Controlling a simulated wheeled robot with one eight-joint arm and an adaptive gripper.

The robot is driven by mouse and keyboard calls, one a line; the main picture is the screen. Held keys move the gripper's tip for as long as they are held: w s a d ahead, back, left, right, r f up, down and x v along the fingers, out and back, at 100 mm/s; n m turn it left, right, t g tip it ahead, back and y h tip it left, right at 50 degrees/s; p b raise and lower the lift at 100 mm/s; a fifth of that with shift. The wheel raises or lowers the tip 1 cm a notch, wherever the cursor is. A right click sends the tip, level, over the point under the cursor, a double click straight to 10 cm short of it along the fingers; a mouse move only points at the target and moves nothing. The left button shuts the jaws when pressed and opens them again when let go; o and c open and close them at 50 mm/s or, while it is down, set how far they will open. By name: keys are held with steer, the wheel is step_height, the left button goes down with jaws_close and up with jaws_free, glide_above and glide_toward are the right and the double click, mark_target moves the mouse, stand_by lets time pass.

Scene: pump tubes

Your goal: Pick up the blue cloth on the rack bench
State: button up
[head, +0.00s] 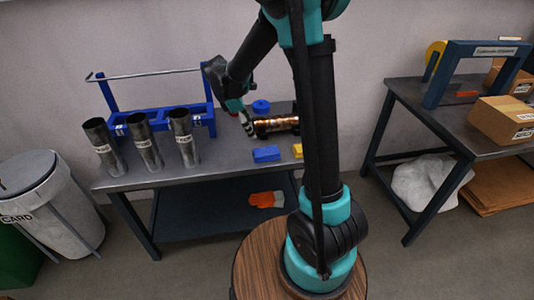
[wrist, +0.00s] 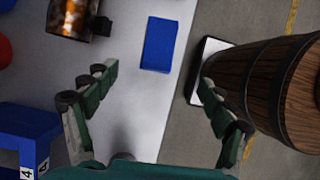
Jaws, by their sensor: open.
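The blue cloth (head: 266,153) lies flat on the grey rack bench (head: 215,168), near its front edge, as a small folded rectangle. In the wrist view the cloth (wrist: 160,44) is beyond my fingertips, roughly centred between them and near the bench edge. My gripper (head: 247,122) is above the bench, behind and left of the cloth in the head view. In the wrist view my gripper (wrist: 158,82) has its fingers wide apart with nothing between them. The cloth is apart from both fingers.
A black tube with coppery contents (head: 277,125) lies behind the cloth. A yellow block (head: 298,151) is to its right, partly hidden by my arm. A blue rack (head: 160,119) and three upright dark tubes (head: 146,143) stand left. A blue round item (head: 261,106) is at the back.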

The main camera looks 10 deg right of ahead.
mark_target(265, 151)
steer(key=x, duration=1.4)
steer(key=shift+f, duration=0.1)
steer(key=shift+c, duration=0.4)
steer(key=c, duration=1.2)
steer(key=shift+o, duration=0.2)
step_height(265, 151, up, 20)
